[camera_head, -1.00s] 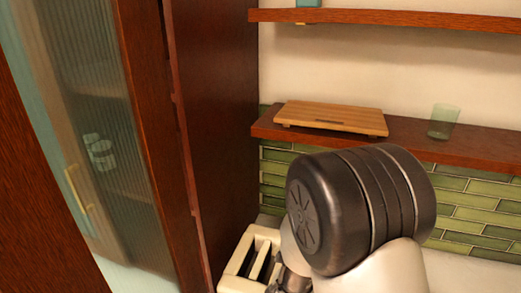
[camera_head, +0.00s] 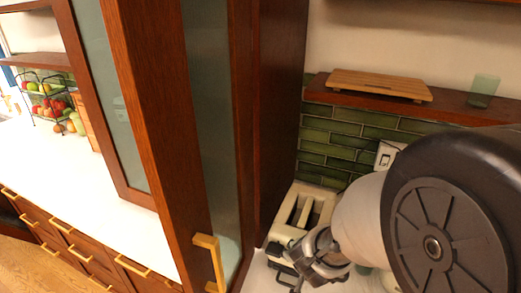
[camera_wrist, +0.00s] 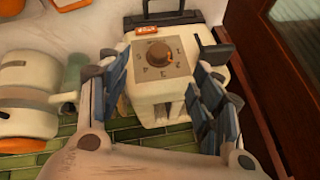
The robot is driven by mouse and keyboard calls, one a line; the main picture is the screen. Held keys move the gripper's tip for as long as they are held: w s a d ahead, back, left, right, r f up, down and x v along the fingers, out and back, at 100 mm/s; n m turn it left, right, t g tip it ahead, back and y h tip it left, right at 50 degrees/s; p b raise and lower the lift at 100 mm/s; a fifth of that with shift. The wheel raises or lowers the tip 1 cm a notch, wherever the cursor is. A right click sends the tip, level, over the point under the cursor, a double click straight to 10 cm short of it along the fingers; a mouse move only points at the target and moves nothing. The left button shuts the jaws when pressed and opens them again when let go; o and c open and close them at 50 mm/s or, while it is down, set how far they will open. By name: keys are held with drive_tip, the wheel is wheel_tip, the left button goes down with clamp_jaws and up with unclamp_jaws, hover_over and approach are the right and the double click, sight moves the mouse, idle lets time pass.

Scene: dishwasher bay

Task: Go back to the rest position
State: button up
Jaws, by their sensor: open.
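My gripper (camera_head: 312,262) is open and empty, low in front of the cream toaster (camera_head: 281,218) in the head view. In the wrist view my gripper (camera_wrist: 150,98) has its blue-grey fingers spread wide. The toaster (camera_wrist: 183,98) with its brown dial shows between and beyond them; I cannot tell whether they touch it. My large dark arm joint and pale link fill the right of the head view and hide part of the counter.
A tall wooden cabinet with a glass door and brass handle (camera_head: 209,262) stands left of the toaster. A shelf above holds a wooden board (camera_head: 380,85) and a green glass (camera_head: 483,91). A fruit rack (camera_head: 50,100) stands far left on a white counter (camera_head: 85,180).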

drive_tip(key=s+a+r+n+y+b, duration=0.4)
drive_tip(key=s+r+n, duration=0.1)
drive_tip(key=s+r, duration=0.25)
drive_tip(key=s+d+r+n+g+h+b, duration=0.1)
drive_tip(key=s+d, duration=0.2)
drive_tip(key=s, duration=0.3)
drive_tip(key=s+d+r+n+h+b, duration=0.1)
drive_tip(key=s+d+h, duration=0.1)
drive_tip(key=s+d, duration=0.2)
drive_tip(key=s, duration=0.3)
drive_tip(key=shift+s+n+g+b, duration=0.2)
drive_tip(key=shift+n+g+b, duration=0.15)
drive_tip(key=shift+n+g, duration=0.05)
drive_tip(key=shift+c, duration=0.5)
